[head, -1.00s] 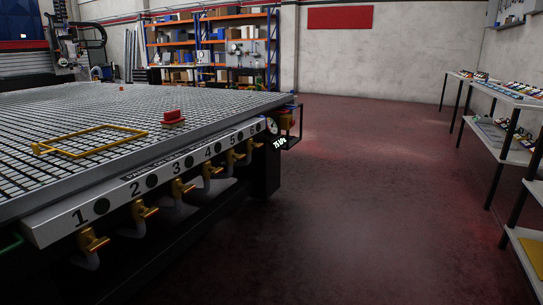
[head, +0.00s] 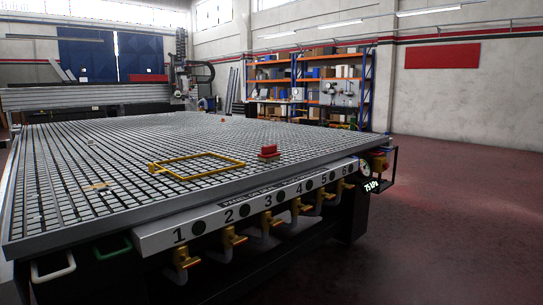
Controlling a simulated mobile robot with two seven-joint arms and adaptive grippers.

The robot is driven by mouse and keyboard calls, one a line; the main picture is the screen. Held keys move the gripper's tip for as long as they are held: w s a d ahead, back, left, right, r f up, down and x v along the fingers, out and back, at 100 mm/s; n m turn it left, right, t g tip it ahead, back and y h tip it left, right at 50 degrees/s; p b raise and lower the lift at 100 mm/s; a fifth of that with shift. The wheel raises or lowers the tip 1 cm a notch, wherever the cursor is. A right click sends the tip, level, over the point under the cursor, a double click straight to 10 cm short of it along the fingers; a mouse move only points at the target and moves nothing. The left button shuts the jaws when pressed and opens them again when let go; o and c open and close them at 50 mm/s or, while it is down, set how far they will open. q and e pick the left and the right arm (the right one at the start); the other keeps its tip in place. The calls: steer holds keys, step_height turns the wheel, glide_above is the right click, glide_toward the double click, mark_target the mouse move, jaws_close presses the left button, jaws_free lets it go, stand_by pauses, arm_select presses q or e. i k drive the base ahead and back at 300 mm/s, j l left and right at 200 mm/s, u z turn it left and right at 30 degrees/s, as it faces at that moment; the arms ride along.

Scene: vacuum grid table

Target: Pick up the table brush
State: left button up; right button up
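I cannot clearly pick out the table brush. A small tan object (head: 96,186) lies on the left part of the vacuum grid table (head: 110,215) in the head view, too small to identify. A red block-like object (head: 268,151) sits near the right part of the table's front edge. A yellow rectangular frame (head: 198,165) lies flat on the grid to its left. Neither of my grippers is in view.
Several yellow valves (head: 235,238) stick out under the numbered front panel (head: 160,238). A gauge (head: 366,168) is at the table's right corner. Shelving (head: 310,88) stands at the back wall. The dark red floor (head: 450,220) on the right is clear.

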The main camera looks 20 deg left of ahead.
mark_target(269, 154)
steer(key=i+u, duration=0.1)
steer(key=u, duration=2.15)
steer(key=l+u, duration=0.45)
steer(key=k+l+u, duration=0.15)
steer(key=l+u, duration=0.3)
steer(key=k+l+u, duration=0.15)
steer(key=l, duration=0.25)
steer(key=k+l+u, duration=0.15)
steer(key=l, duration=0.25)
steer(key=k+l+u, duration=0.2)
steer(key=l, duration=0.15)
steer(key=k+l, duration=0.15)
steer(key=l, duration=0.2)
steer(key=k+l+u, duration=0.15)
steer(key=k+l, duration=0.25)
steer(key=l, duration=0.25)
steer(key=k+l, duration=0.3)
steer(key=l, duration=0.2)
steer(key=k+l+u, duration=0.1)
steer(key=k+l, duration=0.2)
steer(key=l, duration=0.2)
